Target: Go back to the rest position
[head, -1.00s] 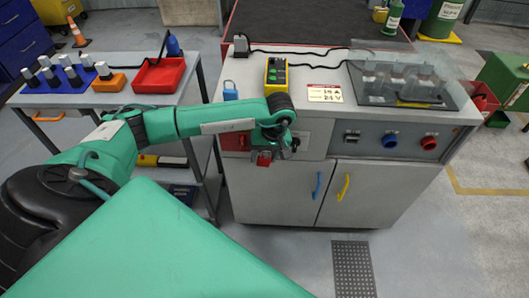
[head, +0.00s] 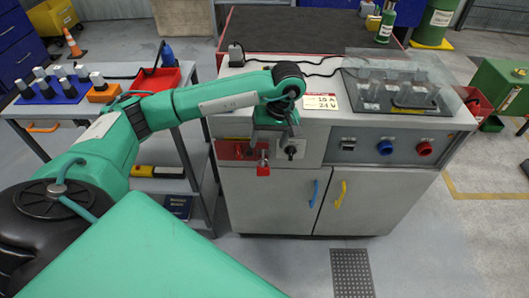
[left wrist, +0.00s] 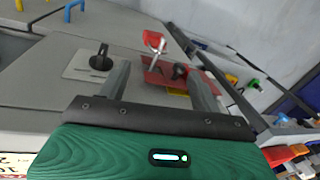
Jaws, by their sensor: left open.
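My left gripper (head: 274,136) is in front of the upper front of the grey cabinet (head: 265,195), pointing down. In the left wrist view its two fingers (left wrist: 163,85) are apart with nothing held between them. A red padlock (head: 263,167) with a metal shackle hangs at the red plate (head: 232,150) on the cabinet front. The padlock also shows beyond the fingers in the left wrist view (left wrist: 152,41). A black rotary switch (head: 290,152) on a light plate is just right of the padlock. My right gripper is not in view.
On the cabinet top are a sign (head: 320,104) and a clear cover (head: 400,80) over dark parts. A side table at left holds a red tray (head: 157,79) and several small blocks. Floor in front of the cabinet is clear around a grate (head: 352,272).

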